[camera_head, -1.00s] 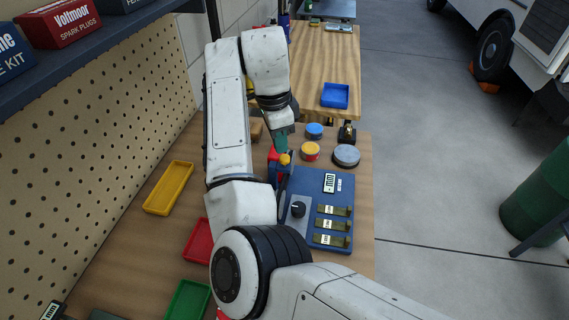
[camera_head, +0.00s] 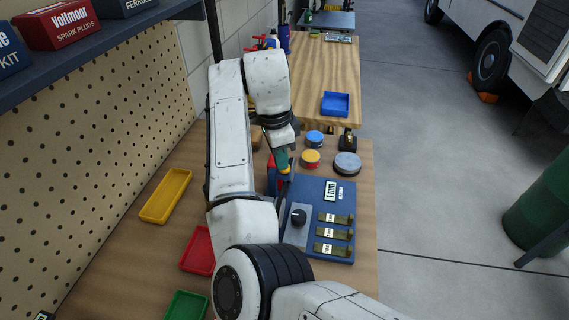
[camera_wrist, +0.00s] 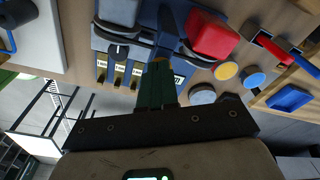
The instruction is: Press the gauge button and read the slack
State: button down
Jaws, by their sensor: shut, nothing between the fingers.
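The blue gauge board (camera_head: 335,210) lies on the wooden bench and carries a small display (camera_head: 331,191), too small to read. A grey plate with a black knob (camera_head: 299,216) sits at its left, and brass strips with white labels (camera_head: 332,232) run down its right. I cannot tell which part is the gauge button, or whether the tips touch anything.
Round tins (camera_head: 347,163) and a small black item (camera_head: 347,140) stand beyond the board. Yellow (camera_head: 166,196), red (camera_head: 198,250) and green (camera_head: 187,305) trays lie left. A blue tray (camera_head: 335,104) is on the far table. A pegboard (camera_head: 90,160) bounds the left side.

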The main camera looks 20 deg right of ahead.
jog(key=a, duration=0.1)
jog(key=a+r+p, duration=0.1)
jog(key=a, duration=0.1)
jog(key=shift+w, duration=0.15)
notch_tip(320, 180, up, 11)
jog(key=a, duration=0.1)
jog(key=shift+f, duration=0.15)
dwell(0.4)
jog(key=shift+w, duration=0.1)
dwell(0.3)
